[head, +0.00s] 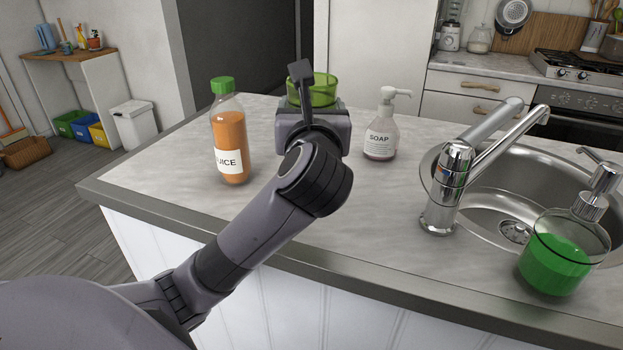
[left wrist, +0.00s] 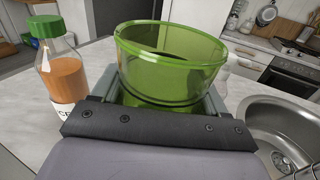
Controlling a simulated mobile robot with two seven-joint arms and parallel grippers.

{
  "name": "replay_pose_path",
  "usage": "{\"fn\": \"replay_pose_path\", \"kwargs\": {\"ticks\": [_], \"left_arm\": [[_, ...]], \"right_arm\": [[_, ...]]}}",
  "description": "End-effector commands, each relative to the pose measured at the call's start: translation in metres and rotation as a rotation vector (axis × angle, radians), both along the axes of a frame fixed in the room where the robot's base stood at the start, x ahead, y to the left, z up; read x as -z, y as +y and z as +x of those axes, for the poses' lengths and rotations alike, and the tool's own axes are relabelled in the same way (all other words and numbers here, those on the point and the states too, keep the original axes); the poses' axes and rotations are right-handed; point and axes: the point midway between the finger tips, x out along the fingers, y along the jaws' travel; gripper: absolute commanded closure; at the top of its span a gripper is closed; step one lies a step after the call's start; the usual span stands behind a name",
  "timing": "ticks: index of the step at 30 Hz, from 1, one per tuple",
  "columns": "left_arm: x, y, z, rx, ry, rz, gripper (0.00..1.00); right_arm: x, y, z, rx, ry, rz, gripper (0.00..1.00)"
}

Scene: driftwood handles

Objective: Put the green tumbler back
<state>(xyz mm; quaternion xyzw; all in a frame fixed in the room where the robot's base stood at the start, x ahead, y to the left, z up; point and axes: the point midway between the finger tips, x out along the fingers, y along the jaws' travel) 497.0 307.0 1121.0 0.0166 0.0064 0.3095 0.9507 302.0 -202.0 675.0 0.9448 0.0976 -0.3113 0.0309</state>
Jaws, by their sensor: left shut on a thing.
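The green tumbler (head: 318,88) is see-through and upright over the counter, behind my left gripper in the head view. In the left wrist view the tumbler (left wrist: 172,62) fills the middle, with its open rim up. My left gripper (left wrist: 168,98) is shut on it, with a finger on each side of its lower part. In the head view my left gripper (head: 313,112) hides the tumbler's lower part. I cannot tell whether its base touches the counter. My right gripper is not in view.
A juice bottle (head: 231,140) stands left of the gripper, and a soap bottle (head: 381,130) stands to its right. A chrome faucet (head: 455,175), a sink (head: 510,160) and a green dispenser (head: 560,255) are farther right. The counter (head: 180,150) is clear near its left edge.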

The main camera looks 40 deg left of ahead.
Motion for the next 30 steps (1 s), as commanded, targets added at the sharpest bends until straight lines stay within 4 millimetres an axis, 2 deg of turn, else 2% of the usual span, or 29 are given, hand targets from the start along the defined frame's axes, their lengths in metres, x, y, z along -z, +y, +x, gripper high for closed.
{"fn": "replay_pose_path", "kwargs": {"ticks": [1,6,14,19,23,30], "left_arm": [[0.017,0.001,0.0,-0.001,0.005,0.006,0.71],[0.054,0.001,0.0,-0.001,0.001,0.004,0.71],[0.079,0.0,0.0,0.0,-0.001,0.002,0.71],[0.106,0.0,0.0,0.0,0.0,0.004,0.71],[0.115,0.0,0.0,0.001,-0.003,0.001,0.71],[0.115,0.0,0.0,0.001,-0.004,0.0,0.71]], "right_arm": [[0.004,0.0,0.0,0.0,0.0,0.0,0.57],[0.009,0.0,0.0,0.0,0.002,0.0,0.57],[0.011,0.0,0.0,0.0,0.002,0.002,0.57],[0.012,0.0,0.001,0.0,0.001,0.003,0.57],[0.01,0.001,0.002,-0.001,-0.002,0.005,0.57],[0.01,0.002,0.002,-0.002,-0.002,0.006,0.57]]}}
